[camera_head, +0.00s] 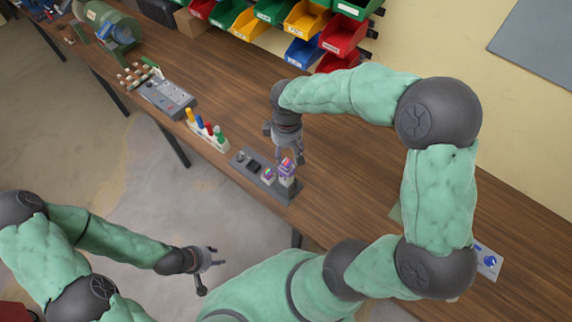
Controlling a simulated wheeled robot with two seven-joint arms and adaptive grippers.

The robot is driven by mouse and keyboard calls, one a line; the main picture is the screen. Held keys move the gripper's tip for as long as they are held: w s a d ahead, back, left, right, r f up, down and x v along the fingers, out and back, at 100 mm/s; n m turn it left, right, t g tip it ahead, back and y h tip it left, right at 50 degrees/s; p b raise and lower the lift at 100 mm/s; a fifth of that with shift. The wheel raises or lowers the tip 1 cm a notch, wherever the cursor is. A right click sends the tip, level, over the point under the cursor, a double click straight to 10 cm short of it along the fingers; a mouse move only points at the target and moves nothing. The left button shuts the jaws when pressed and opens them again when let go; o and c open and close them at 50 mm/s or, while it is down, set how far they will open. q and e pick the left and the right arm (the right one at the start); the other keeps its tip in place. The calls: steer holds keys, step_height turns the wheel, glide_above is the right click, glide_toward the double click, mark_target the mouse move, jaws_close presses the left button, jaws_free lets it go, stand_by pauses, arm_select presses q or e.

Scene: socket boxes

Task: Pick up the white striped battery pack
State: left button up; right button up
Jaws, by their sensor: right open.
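A dark grey socket box (246,166) lies at the table's front edge, mid-picture. Two small packs with pink, purple and white colouring stand in its right half: one pack (268,176) and a taller pack (287,178). At this size I cannot tell for sure which is the white striped battery pack. My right gripper (290,156) reaches down from above, open, with its fingers close to the top of the taller pack. Whether they touch it I cannot tell. My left gripper (218,256) is open and empty, out in front of the table over the floor.
Left along the table edge are a holder with coloured pegs (207,130), a grey switch box (168,97) and a green machine (115,32). Coloured bins (307,20) hang at the back wall. The wooden table (235,75) behind the socket box is clear.

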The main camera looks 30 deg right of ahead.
mark_target(287, 162)
steer(key=shift+w+f, duration=0.15)
steer(key=shift+f, duration=0.45)
step_height(287, 162, down, 5)
steer(key=c, duration=1)
